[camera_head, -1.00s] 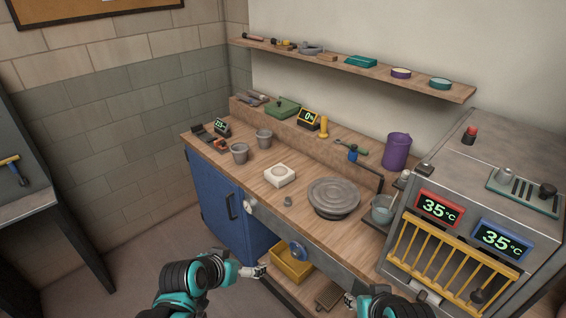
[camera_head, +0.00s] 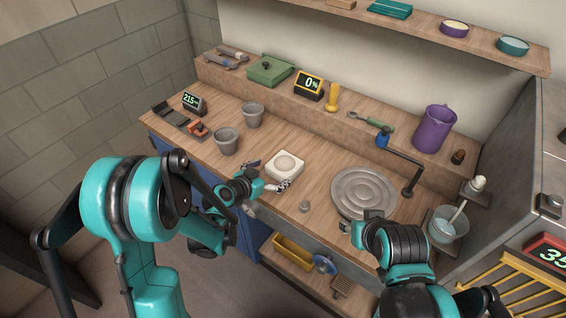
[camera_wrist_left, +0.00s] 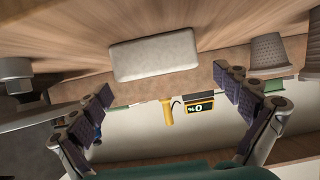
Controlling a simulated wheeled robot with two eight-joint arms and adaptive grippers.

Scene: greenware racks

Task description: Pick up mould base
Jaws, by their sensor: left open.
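The mould base, a white square block (camera_head: 285,162) with a round recess in its top, lies flat on the wooden bench. My left gripper (camera_head: 268,176) is open at its near left side, with the fingers spread to either side of the block's near face. In the left wrist view, the picture is upside down; the pale block (camera_wrist_left: 155,57) sits between the two dark padded fingers (camera_wrist_left: 163,86), just past their tips, with a gap on each side. My right gripper (camera_head: 350,229) is low near the bench's front edge, mostly hidden by its own wrist.
A grey round wheel (camera_head: 350,187) and a small grey knob (camera_head: 304,206) are right of the block. Two grey cups (camera_head: 227,142) (camera_head: 253,115) stand left of it. A raised ledge (camera_head: 310,116) runs behind, with a purple jug (camera_head: 434,129) towards the right.

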